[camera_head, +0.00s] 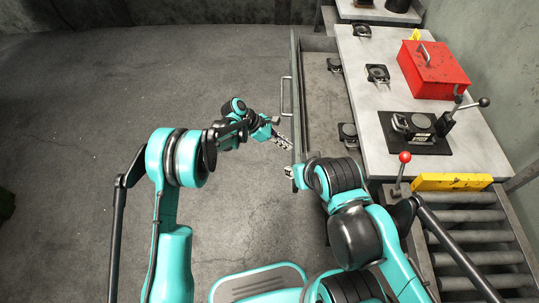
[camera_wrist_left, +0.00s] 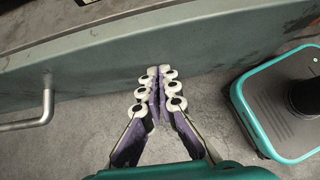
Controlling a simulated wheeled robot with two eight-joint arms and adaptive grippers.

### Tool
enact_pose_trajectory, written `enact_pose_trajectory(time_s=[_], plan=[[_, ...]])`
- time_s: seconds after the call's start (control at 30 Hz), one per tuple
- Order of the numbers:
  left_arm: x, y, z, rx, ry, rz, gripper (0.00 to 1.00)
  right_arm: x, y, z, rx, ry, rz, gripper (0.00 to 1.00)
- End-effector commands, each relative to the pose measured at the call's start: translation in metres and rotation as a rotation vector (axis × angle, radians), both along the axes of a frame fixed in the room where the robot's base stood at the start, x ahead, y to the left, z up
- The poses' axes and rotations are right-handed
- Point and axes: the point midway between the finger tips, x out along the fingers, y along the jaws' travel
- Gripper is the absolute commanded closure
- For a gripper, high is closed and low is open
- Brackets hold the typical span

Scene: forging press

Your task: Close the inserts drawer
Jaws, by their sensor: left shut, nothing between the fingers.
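The inserts drawer (camera_head: 318,100) stands pulled out from the grey cabinet, its long front panel (camera_head: 296,60) facing left and its bar handle (camera_head: 286,97) on the outer face. In the left wrist view the front panel (camera_wrist_left: 190,48) spans the top and the handle (camera_wrist_left: 38,120) is at the left. My left gripper (camera_head: 287,145) is shut and empty, close to the outer face of the panel, nearer me than the handle. Its fingertips (camera_wrist_left: 158,72) point at the panel; contact is unclear. My right gripper (camera_head: 290,172) is by the panel's near end, its fingers mostly hidden by its arm.
Black inserts (camera_head: 348,134) sit in the drawer. A red-knobbed lever (camera_head: 404,158) and rollers (camera_head: 475,240) are near right. Floor at left is clear.

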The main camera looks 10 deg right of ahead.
Motion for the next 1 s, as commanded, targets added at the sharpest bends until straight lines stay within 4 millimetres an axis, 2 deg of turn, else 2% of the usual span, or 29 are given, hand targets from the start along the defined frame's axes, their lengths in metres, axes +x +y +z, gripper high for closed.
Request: enact_pose_trajectory(time_s=[0.03, 0.2, 0.6, 0.8, 1.0], plan=[[-0.001, -0.015, 0.0, -0.001, 0.0, -0.004, 1.0, 0.0, 0.0, -0.001, 0.0, 0.0, 0.0, 0.68], [-0.01, -0.061, 0.0, -0.001, 0.0, -0.005, 1.0, 0.0, 0.0, -0.002, 0.0, 0.0, 0.0, 0.68], [-0.039, -0.162, -0.001, 0.001, 0.0, -0.003, 1.0, 0.0, 0.0, -0.004, 0.0, 0.0, 0.0, 0.68], [-0.049, -0.197, -0.001, 0.0, 0.0, -0.001, 1.0, 0.0, 0.0, -0.004, 0.0, 0.0, 0.0, 0.68], [-0.054, -0.217, 0.0, 0.0, 0.0, 0.001, 1.0, 0.0, 0.0, -0.005, 0.0, 0.0, 0.0, 0.68]])
